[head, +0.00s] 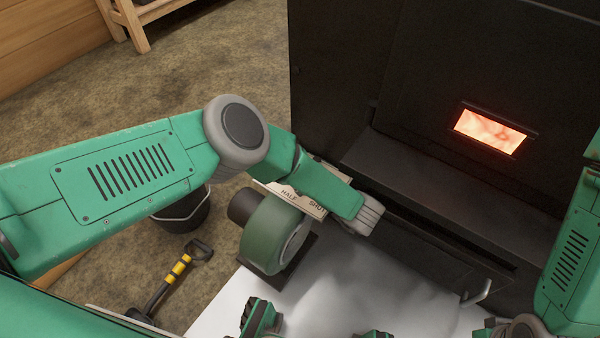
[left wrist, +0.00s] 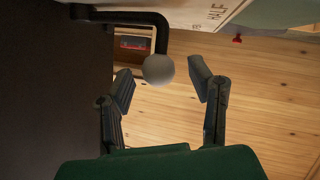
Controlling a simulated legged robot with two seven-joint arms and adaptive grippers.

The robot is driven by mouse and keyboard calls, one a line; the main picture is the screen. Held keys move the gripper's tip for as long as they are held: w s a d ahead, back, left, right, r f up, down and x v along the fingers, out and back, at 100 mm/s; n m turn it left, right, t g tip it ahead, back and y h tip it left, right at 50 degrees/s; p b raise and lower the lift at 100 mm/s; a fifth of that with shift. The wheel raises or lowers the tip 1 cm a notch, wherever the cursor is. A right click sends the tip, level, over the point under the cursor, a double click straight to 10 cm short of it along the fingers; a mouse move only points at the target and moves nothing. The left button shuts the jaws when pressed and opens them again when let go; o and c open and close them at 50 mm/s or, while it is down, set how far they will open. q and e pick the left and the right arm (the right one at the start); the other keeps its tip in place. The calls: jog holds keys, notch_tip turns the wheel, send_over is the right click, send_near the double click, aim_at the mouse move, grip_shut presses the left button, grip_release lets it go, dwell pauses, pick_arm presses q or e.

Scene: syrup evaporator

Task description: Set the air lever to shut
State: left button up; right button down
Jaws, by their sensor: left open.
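The air lever (left wrist: 160,30) is a dark bent rod with a grey ball knob (left wrist: 158,70) in the left wrist view. My left gripper (left wrist: 160,76) is open, with one finger on each side of the knob in the picture. I see no clear contact. In the head view the label plate (head: 309,203) shows the words HALF and SHUT, partly covered by my left forearm. HALF also shows on the plate in the left wrist view (left wrist: 185,12). I cannot tell which mark the lever points to.
A black firebox (head: 440,60) with a glowing window (head: 490,131) stands beyond my left arm. A green blower (head: 268,238) sits beside the plate. A dark bucket (head: 183,218) and a yellow-banded shovel (head: 172,278) are on the floor at left.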

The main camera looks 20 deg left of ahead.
pick_arm(q)
jog(key=v, duration=1)
jog(key=shift+s+r, duration=0.1)
